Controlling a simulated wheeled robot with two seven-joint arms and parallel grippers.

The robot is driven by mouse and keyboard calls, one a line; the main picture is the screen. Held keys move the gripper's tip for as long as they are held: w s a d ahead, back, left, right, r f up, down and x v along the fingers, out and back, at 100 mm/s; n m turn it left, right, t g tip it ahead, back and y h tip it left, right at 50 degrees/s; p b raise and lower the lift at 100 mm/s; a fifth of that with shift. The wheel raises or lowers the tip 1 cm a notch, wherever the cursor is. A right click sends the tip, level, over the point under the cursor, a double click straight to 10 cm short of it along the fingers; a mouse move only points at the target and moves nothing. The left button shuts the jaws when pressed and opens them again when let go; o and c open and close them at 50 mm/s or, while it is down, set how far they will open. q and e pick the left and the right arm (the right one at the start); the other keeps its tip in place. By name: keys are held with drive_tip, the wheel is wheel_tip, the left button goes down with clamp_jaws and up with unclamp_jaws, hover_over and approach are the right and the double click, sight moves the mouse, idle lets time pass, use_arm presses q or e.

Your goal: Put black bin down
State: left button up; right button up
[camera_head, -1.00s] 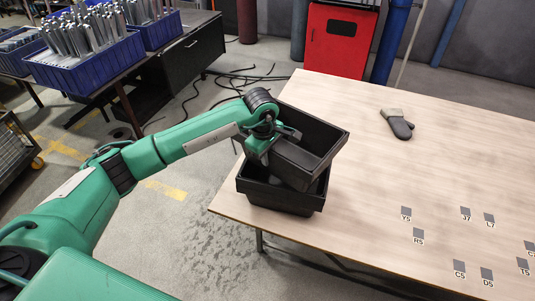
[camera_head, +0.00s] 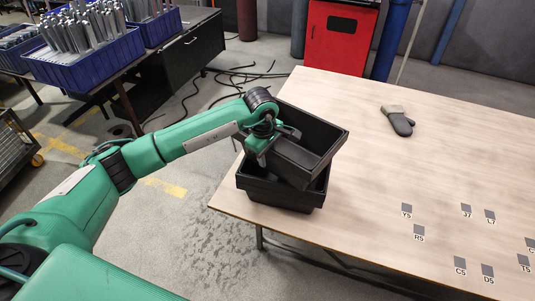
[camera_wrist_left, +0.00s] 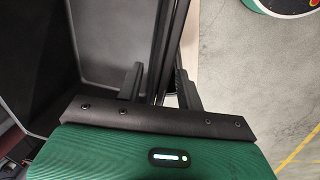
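Two black bins are at the left edge of the wooden table (camera_head: 370,190). The upper black bin (camera_head: 318,155) is tilted and sits partly over the lower black bin (camera_head: 282,192), which rests on the table corner. My left gripper (camera_head: 280,140) is at the near-left wall of the upper bin. In the left wrist view, the fingers (camera_wrist_left: 158,88) stand on either side of a bin wall (camera_wrist_left: 165,45), shut on it. Whether the upper bin rests on the lower one is not clear. My right gripper is not in view.
A dark glove (camera_head: 398,120) lies toward the back of the table. Several small labelled tags (camera_head: 461,264) lie at the front right. The table's middle is clear. Blue crates of metal brackets (camera_head: 85,60) stand on another table at the left.

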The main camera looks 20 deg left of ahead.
use_arm(q)
drive_tip(key=shift+r, duration=0.1)
wheel_tip(320, 180, up, 12)
drive_tip(key=s+b, duration=0.1)
drive_tip(key=b, duration=0.1)
drive_tip(key=shift+s+a+r, duration=0.25)
drive_tip(key=shift+a, duration=0.05)
